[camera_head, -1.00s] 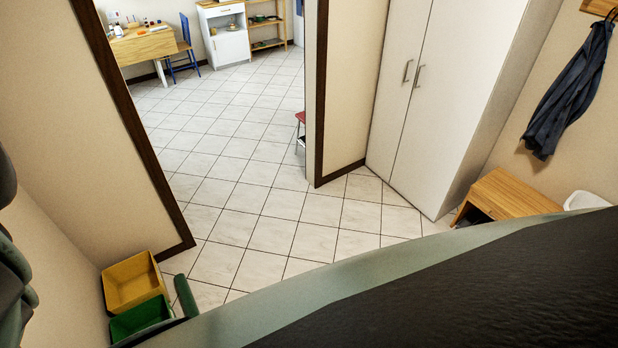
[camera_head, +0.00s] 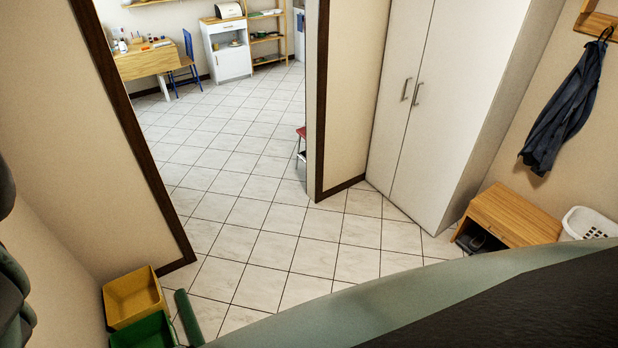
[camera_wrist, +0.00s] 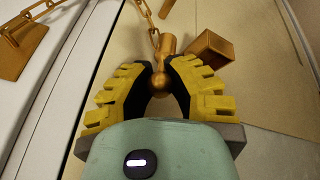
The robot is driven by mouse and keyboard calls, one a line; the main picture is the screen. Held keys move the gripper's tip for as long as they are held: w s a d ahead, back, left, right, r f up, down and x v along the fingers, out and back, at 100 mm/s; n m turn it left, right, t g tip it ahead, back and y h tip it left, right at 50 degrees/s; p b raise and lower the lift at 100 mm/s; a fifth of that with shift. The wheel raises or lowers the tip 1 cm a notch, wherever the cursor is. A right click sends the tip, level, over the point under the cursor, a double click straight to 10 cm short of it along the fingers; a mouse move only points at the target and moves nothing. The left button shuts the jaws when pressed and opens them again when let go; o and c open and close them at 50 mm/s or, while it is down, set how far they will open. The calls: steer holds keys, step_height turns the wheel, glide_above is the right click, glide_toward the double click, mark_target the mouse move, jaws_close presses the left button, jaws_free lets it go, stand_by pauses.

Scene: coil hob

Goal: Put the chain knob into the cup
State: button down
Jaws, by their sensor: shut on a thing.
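The chain knob (camera_wrist: 158,81) is a small brass ball with a narrow neck, seen in the wrist view between my fingertips. My gripper (camera_wrist: 162,77), with yellow ridged fingers and black pads, is shut on it. A brass chain (camera_wrist: 144,10) runs from the neck toward the top, then left to a brass plate (camera_wrist: 14,57). The head view shows none of these.
In the head view, a doorway opens onto a tiled floor (camera_head: 270,240). A white wardrobe (camera_head: 440,90) and a wooden bench (camera_head: 508,217) stand at the right. A yellow bin (camera_head: 133,296) and a green bin (camera_head: 142,332) are at lower left.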

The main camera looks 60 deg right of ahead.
steer(key=shift+s+a+r+p, duration=0.25)
steer(key=shift+s+a+r, duration=0.2)
steer(key=shift+s, duration=0.45)
steer(key=shift+s+a+r+p, duration=0.2)
steer(key=shift+s+a+r, duration=0.25)
steer(key=shift+s, duration=0.5)
steer(key=shift+s+a+r+p, duration=0.25)
steer(key=shift+s+a+r, duration=0.15)
steer(key=shift+s, duration=0.5)
steer(key=shift+f, duration=0.2)
steer(key=shift+w+f+b, duration=0.15)
steer(key=shift+f+b, duration=0.05)
steer(key=shift+b, duration=0.2)
steer(key=shift+f, duration=0.1)
steer(key=shift+f+b, duration=1.7)
steer(key=shift+f, duration=0.05)
